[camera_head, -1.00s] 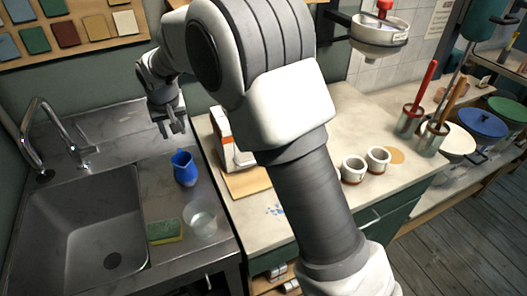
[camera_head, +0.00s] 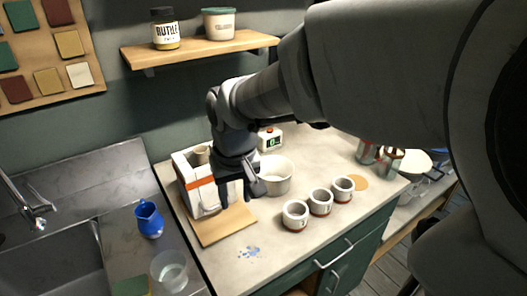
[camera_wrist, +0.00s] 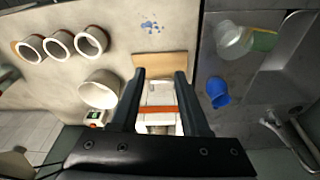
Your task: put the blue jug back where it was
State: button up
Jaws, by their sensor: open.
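The blue jug (camera_head: 149,220) stands upright on the metal drainboard to the right of the sink, behind a clear glass. It also shows in the wrist view (camera_wrist: 217,92), to the right of my fingers and apart from them. My gripper (camera_head: 238,192) is open and empty, pointing down over the counter. In the wrist view my gripper (camera_wrist: 160,78) has its two fingers spread above a white box with an orange stripe (camera_wrist: 158,105). Nothing is between the fingertips in grip.
The clear glass (camera_head: 169,270) stands in front of the jug. A white bowl (camera_head: 276,180), a small scale display (camera_head: 270,138) and three white cups (camera_head: 320,202) stand on the counter. A shelf (camera_head: 200,50) hangs above.

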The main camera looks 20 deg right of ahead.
jog(key=s+d+r+t, duration=0.1)
jog(key=s+d+r, duration=0.1)
jog(key=s, duration=0.4)
jog(key=s+d+r+t, duration=0.2)
jog(key=s+r, duration=0.1)
jog(key=s, duration=0.4)
jog(key=shift+d+r+m, duration=0.3)
jog(key=shift+r+m, duration=0.1)
